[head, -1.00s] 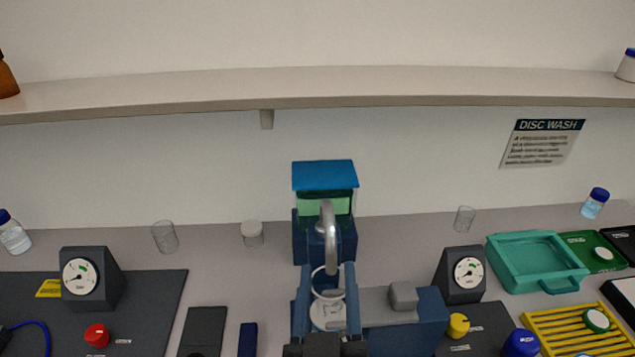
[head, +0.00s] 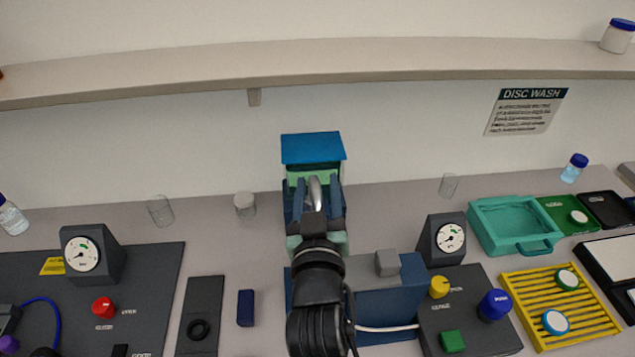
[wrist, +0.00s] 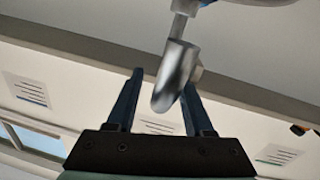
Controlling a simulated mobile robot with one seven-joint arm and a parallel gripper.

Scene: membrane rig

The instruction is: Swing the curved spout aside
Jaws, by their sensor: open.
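The curved spout (head: 314,190) is a shiny metal tube in front of the blue-topped tank (head: 312,150) at the back of the bench. My gripper (head: 316,197) has reached up to it, with one dark blue finger on each side. In the wrist view the spout's rounded metal end (wrist: 175,75) stands between the two fingertips of my gripper (wrist: 162,85). The jaws are open and some space shows beside the spout. My arm hides the spout's lower part and the rig below it in the head view.
Gauges stand left (head: 84,254) and right (head: 443,239) of the rig. A clear cup (head: 160,211) and a white-lidded jar (head: 245,205) stand left of the tank. A teal tray (head: 508,228) and yellow rack (head: 545,300) lie to the right. A shelf (head: 400,62) runs above.

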